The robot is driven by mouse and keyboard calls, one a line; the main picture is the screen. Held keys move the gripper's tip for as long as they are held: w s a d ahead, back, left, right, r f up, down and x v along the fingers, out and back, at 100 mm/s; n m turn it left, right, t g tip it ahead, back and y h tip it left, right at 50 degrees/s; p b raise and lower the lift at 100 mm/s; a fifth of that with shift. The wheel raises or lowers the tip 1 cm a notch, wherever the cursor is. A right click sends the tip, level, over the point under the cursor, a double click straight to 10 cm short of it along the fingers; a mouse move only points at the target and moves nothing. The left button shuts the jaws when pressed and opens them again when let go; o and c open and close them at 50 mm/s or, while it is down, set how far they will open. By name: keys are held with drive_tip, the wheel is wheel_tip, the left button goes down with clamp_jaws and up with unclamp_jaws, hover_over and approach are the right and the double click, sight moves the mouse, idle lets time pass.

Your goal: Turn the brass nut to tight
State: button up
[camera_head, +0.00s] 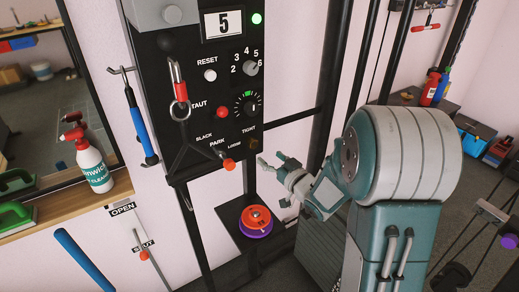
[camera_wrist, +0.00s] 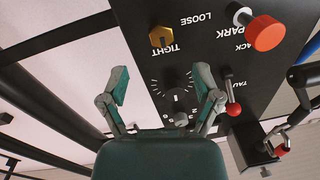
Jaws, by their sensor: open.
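The brass nut (camera_wrist: 162,36) is a gold hexagon on the black panel (camera_wrist: 240,85), beside the TIGHT label, in the wrist view. LOOSE is printed farther along. In the head view the nut (camera_head: 254,144) is small and dark, below the TIGHT label near the panel's lower right corner. My gripper (camera_head: 271,160) is below and slightly right of it there. In the wrist view my gripper (camera_wrist: 161,82) has its two fingers spread wide with nothing between them, and the nut lies beyond the fingertips, apart from them. I cannot tell the nut's exact turn.
Close to the nut are a dial (camera_head: 247,104) and a red-ended PARK handle (camera_head: 228,164). A red ball lever (camera_wrist: 233,108) stands right of the fingers. Orange and purple plates (camera_head: 257,218) lie on a stand below. A dark upright post (camera_head: 325,90) is on the right.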

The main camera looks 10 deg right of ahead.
drive_tip(key=v, duration=0.3)
drive_tip(key=shift+s+d, duration=0.1)
drive_tip(key=shift+s, duration=0.25)
drive_tip(key=s+d+r+m+g+h, duration=0.2)
drive_tip(key=s+r+g+h, duration=0.3)
drive_tip(key=h, duration=0.3)
drive_tip(key=s+a+r+g, duration=0.1)
drive_tip(key=s+a+g, duration=0.2)
drive_tip(key=s, duration=0.7)
drive_tip(key=s+a+r+g+y, duration=0.1)
drive_tip(key=s+a+g, duration=0.2)
drive_tip(key=s, duration=0.7)
drive_tip(key=shift+s+a, duration=0.25)
drive_tip(key=shift+a, duration=0.1)
drive_tip(key=shift+r, duration=0.1)
